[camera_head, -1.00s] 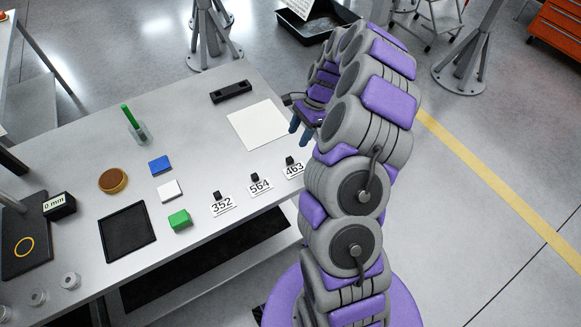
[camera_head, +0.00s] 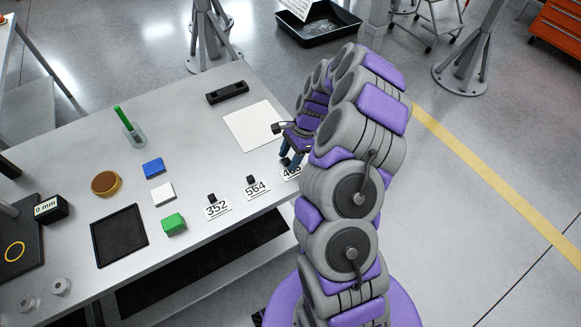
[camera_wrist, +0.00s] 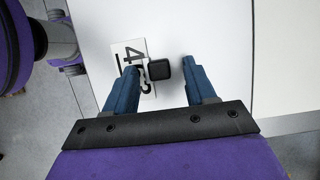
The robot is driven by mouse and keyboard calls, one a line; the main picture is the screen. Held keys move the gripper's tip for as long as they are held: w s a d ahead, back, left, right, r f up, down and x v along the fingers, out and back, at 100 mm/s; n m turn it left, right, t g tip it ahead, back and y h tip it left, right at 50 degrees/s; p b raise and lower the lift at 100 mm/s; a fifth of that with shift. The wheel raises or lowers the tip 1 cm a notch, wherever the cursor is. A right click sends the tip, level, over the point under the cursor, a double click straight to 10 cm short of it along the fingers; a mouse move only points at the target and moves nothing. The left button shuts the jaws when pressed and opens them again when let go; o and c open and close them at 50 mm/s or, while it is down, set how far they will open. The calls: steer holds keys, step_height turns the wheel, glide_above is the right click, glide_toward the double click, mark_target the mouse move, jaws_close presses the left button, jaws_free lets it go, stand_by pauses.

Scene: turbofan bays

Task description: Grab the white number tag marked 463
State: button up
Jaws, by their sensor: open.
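The white tag marked 463 (camera_head: 291,173) lies near the table's right front edge, partly hidden by my gripper in the head view. In the wrist view the tag (camera_wrist: 125,53) shows black digits, partly covered by the left finger, and a small black block (camera_wrist: 159,69) stands at its side. My gripper (camera_wrist: 161,79) is open over it, with the blue fingers on either side of the black block. The left finger is close to the block and a wider gap shows on the right. The head view shows my gripper (camera_head: 289,162) low, right at the tag.
Tags 564 (camera_head: 256,190) and 352 (camera_head: 217,208), each with a black block, lie to the left. A white sheet (camera_head: 252,126) lies behind. Green (camera_head: 173,223), white (camera_head: 162,193) and blue (camera_head: 153,168) blocks and a black tray (camera_head: 119,236) are farther left.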

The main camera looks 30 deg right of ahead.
steer(key=shift+a+r, duration=0.1)
steer(key=shift+a, duration=0.35)
steer(key=c, duration=0.6)
steer(key=shift+d, duration=0.15)
jaws_close()
steer(key=shift+d, duration=0.15)
